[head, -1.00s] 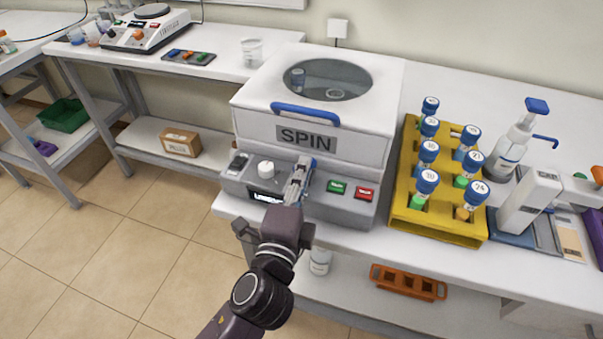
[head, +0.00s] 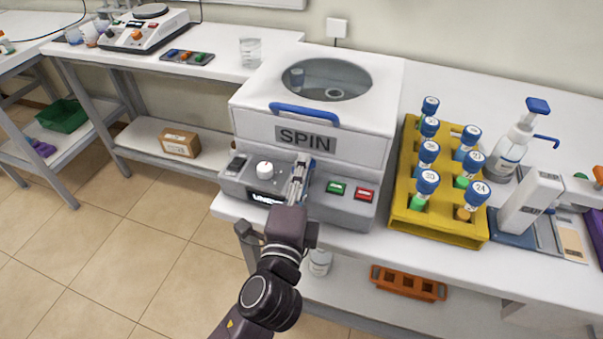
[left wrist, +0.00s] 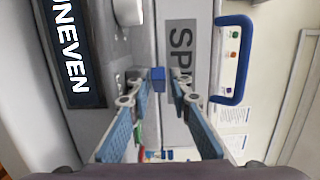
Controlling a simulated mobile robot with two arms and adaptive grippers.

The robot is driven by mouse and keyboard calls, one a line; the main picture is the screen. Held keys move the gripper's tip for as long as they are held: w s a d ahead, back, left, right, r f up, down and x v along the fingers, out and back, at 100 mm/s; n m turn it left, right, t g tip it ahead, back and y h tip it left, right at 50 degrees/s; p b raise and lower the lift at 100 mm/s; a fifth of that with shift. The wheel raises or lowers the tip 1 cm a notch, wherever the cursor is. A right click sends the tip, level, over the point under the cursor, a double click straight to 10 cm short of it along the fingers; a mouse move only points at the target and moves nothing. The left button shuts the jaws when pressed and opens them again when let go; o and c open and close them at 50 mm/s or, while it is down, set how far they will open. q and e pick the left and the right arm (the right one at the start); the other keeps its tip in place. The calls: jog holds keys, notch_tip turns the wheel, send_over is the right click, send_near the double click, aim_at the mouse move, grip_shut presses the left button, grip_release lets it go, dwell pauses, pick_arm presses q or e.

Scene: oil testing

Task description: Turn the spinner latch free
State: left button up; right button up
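The spinner (head: 350,150) is a white and grey box marked SPIN, with a round window in its lid and a blue lid handle (head: 304,113). My left gripper (head: 301,165) is at its front, between the dial and the green button. In the left wrist view, a small blue latch piece (left wrist: 158,79) shows between the two fingertips of the left gripper (left wrist: 159,84). The fingers are apart, one on each side of it, with gaps visible. The latch is hidden by the gripper in the head view. My right gripper is not in view.
The spinner's panel has a white dial (head: 265,169), a display reading UNEVEN (left wrist: 72,50), a green button (head: 336,188) and a red button (head: 364,194). A yellow rack (head: 436,232) of blue-capped tubes stands close on the right. A pump bottle (head: 512,148) is beyond it.

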pick_arm(q)
jog(key=s+a, duration=0.2)
jog(key=s, duration=0.9)
jog(key=shift+s, duration=0.4)
jog(key=shift+w, duration=0.1)
jog(key=w+a+m+g+h+p, duration=0.2)
jog(key=w+m+g+h+p, duration=0.3)
jog(key=m, duration=0.9)
jog(key=w+a+m+g+h+p, duration=0.2)
jog(key=w+m+h, duration=0.35)
jog(key=m, duration=0.75)
jog(key=shift+h, duration=0.55)
jog(key=d, duration=0.1)
jog(key=w+d+p, duration=0.1)
jog(key=d, duration=0.1)
jog(key=d+r+p, duration=0.1)
jog(key=d, duration=0.1)
jog(key=shift+w, duration=0.4)
jog(key=shift+w+d+f, duration=0.15)
jog(key=shift+w+d, duration=0.2)
jog(key=shift+d, duration=0.3)
jog(key=shift+c, duration=0.7)
